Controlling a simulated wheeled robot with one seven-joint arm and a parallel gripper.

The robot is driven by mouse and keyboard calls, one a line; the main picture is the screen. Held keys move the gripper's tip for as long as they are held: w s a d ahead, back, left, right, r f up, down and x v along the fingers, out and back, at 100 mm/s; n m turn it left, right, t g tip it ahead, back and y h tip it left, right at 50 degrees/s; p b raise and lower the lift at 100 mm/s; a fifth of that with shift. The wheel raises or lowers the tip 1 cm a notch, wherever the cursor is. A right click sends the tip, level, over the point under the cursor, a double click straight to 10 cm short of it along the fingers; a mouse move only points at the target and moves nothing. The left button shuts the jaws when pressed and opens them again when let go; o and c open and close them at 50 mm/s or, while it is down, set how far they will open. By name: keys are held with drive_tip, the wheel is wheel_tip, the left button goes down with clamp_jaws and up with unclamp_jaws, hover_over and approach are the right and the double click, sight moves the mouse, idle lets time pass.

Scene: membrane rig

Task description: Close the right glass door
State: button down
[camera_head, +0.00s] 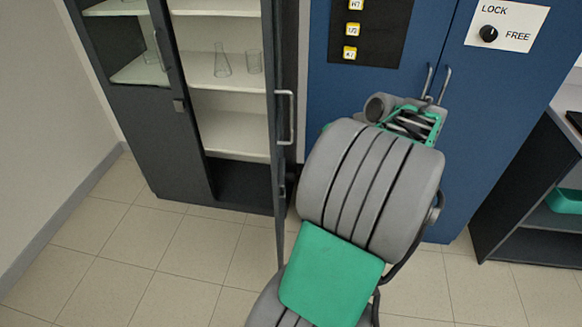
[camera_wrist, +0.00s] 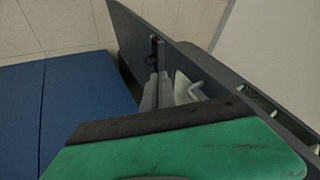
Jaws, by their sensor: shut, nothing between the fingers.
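The right glass door (camera_head: 278,70) of the dark grey cabinet stands open, swung out toward me and seen almost edge-on in the head view. Its pale bar handle (camera_head: 287,118) is on the side facing my arm. The left glass door (camera_head: 150,50) appears closed.
A blue cabinet (camera_head: 330,85) with a lock panel stands right of the glass cabinet, close behind my arm. Glassware (camera_head: 222,65) stands on a white shelf inside the open side. A dark shelf unit (camera_head: 520,180) is at far right. The tiled floor (camera_head: 150,250) at front left is clear.

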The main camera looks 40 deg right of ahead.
drive_tip(key=w+a+f+p, duration=0.1)
drive_tip(key=w+a+f, duration=0.3)
drive_tip(key=w+f, duration=0.3)
drive_tip(key=shift+w+f, duration=0.35)
drive_tip(key=shift+w, duration=0.45)
drive_tip(key=shift+a, duration=0.1)
